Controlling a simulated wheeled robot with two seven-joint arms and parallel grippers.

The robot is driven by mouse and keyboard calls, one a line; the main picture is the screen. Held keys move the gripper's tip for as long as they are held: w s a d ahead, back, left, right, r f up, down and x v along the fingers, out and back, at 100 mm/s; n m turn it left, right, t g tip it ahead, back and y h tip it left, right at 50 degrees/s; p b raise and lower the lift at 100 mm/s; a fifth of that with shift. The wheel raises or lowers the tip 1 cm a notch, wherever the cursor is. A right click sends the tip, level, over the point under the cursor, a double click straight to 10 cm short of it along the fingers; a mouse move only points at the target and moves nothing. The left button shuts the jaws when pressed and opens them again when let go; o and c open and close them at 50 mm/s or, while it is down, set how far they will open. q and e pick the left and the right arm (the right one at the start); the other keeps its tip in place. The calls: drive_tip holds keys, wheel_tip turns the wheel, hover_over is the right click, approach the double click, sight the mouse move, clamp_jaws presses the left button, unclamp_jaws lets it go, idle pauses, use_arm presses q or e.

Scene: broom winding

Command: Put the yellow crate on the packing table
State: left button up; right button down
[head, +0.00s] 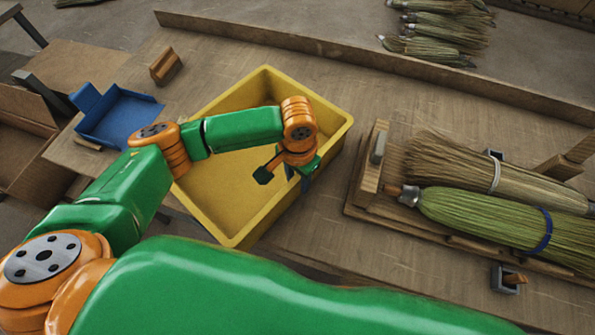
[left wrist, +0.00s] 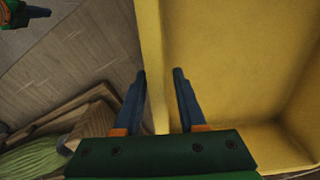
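The yellow crate (head: 225,211), empty and open-topped, is at the wooden table (head: 330,215), over its near edge in the head view. I cannot tell whether it rests fully on the tabletop. My left gripper (head: 303,183) is at the crate's right wall. In the left wrist view, its two blue fingers (left wrist: 159,88) are apart, one on each side of the crate wall (left wrist: 152,45), with a gap showing. A green and orange part at the top left corner of that view looks like my right gripper (left wrist: 25,13); its fingers are unclear.
A blue tray (head: 120,118) lies left of the crate, with a small wooden block (head: 166,66) behind it. A wooden stand (head: 358,208) with two brooms (head: 480,215) is on the right. A raised board (head: 350,52) runs along the back. Cardboard boxes (head: 25,130) stand at left.

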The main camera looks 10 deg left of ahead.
use_arm(q)
wheel_tip(320, 180, up, 11)
drive_tip(key=shift+r, duration=0.1)
idle(0.4)
